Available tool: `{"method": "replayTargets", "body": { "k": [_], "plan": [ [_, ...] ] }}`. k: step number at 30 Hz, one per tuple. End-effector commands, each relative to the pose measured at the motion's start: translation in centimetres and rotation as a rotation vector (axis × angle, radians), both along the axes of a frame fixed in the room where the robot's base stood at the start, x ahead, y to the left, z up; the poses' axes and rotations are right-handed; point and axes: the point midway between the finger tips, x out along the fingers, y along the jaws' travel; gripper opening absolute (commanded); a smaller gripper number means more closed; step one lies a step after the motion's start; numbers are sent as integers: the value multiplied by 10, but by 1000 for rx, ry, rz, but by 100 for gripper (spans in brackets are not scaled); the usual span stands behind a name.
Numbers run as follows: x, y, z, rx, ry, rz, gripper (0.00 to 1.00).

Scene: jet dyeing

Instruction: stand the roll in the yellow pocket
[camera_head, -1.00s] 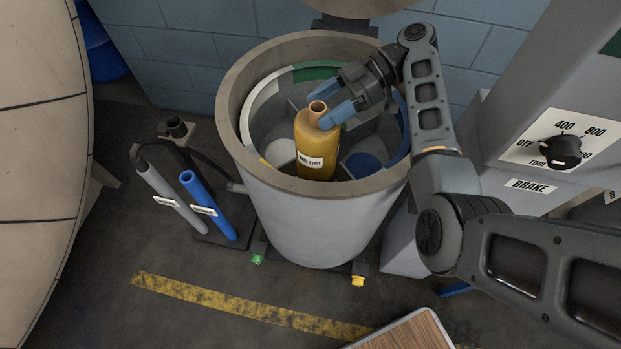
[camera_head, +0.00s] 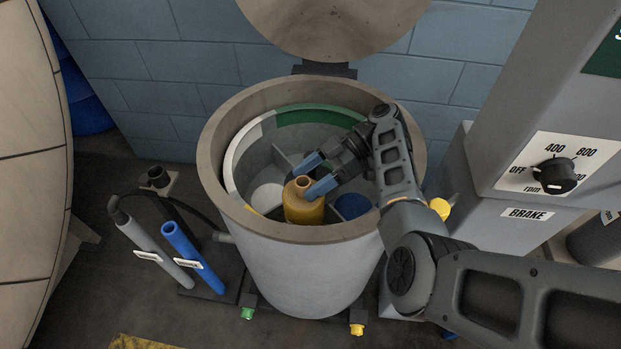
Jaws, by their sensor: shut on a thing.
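The roll (camera_head: 303,208) is ochre-yellow with a brown hollow core at its top. It stands roughly upright inside the grey round drum (camera_head: 300,236), near its front wall. My gripper (camera_head: 311,177) has blue fingertips and is shut on the upper end of the roll, reaching in from the right. The drum is split by dividers into pockets, with coloured bands on its inner wall: green (camera_head: 318,115) at the back, white (camera_head: 238,157) at the left. A small yellow mark (camera_head: 248,208) shows at the front left. The roll's lower part and the pocket floor under it are hidden.
A white disc (camera_head: 267,197) and a blue disc (camera_head: 352,206) lie in the pockets on either side. The raised lid (camera_head: 335,25) is behind the drum. A control box with a dial (camera_head: 553,176) stands at right. Grey and blue tubes (camera_head: 190,255) stand at left.

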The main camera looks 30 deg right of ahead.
Motion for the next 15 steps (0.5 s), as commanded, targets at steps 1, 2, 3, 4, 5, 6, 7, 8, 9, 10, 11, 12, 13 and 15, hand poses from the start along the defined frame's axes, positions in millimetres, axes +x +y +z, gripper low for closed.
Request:
{"method": "replayTargets", "body": {
  "k": [1, 2, 3, 4, 5, 6, 7, 8, 9, 10, 11, 12, 13, 15],
  "plan": [
    [0, 0, 1, 1, -1, 0, 0],
    [0, 0, 1, 1, -1, 0, 0],
    [0, 0, 1, 1, -1, 0, 0],
    [0, 0, 0, 1, -1, 0, 0],
    [0, 0, -1, 1, 0, 0, 0],
    [0, 0, -3, 0, 0, 0, 0],
    [0, 0, -4, 0, 0, 0, 0],
    [0, 0, -4, 0, 0, 0, 0],
    [0, 0, -5, 0, 0, 0, 0],
    [0, 0, -6, 0, 0, 0, 0],
    [0, 0, -7, 0, 0, 0, 0],
    [0, 0, -8, 0, 0, 0, 0],
    [0, 0, -9, 1, 0, 0, 0],
    [0, 0, -10, 1, 0, 0, 0]
  ]
}}
